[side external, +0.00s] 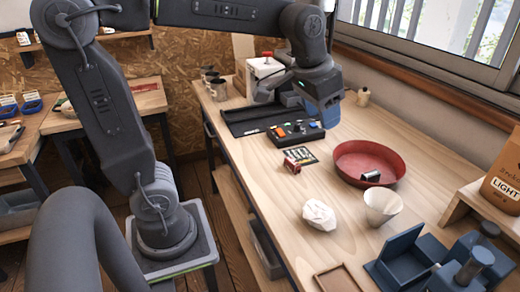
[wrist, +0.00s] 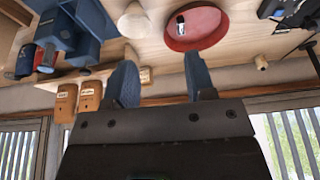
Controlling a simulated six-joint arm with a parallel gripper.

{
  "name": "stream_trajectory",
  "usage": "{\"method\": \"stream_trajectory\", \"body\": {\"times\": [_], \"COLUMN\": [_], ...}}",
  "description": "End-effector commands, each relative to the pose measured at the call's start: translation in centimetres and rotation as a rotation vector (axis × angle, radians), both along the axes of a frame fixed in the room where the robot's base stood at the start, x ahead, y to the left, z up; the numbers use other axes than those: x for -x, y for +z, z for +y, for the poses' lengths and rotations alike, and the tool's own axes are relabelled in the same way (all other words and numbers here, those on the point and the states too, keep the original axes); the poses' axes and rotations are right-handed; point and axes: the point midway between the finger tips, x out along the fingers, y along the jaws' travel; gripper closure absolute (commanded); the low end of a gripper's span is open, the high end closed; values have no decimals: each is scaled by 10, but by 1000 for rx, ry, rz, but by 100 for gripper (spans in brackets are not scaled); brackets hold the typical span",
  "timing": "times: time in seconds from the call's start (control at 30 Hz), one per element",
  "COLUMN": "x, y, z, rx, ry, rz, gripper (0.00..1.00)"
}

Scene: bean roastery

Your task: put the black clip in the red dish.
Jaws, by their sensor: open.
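The red dish (side external: 360,157) stands on the wooden bench in the side view, and it also shows at the top of the wrist view (wrist: 209,25). The black clip (side external: 371,176) lies inside the dish, near its front edge in the side view. It also shows in the wrist view (wrist: 181,27), with a pale patch on it. My gripper (side external: 326,114) is above the bench, to the left of and behind the dish in the side view. Its blue fingers (wrist: 160,80) are apart in the wrist view, with nothing held between them.
A control box with coloured buttons (side external: 295,133) is below my gripper. A small card (side external: 300,156), a crumpled white object (side external: 319,215) and a white cone (side external: 382,206) surround the dish. Blue boxes (side external: 407,258) stand at the front right. The window wall bounds the bench behind.

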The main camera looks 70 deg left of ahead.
Motion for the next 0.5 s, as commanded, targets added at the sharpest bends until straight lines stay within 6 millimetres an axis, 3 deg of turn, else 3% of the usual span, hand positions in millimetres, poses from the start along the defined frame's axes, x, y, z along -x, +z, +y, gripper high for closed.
{"method": "stream_trajectory", "body": {"times": [0.03,0.2,0.33,0.5], "x": [26,89,118,132], "y": [-1,-22,-40,-51], "z": [-3,-8,-10,-11], "rx": [1,5,8,10], "ry": [-2,-2,-2,-2], "rz": [-30,-103,-138,-158], "gripper": [50,50,50,50]}}
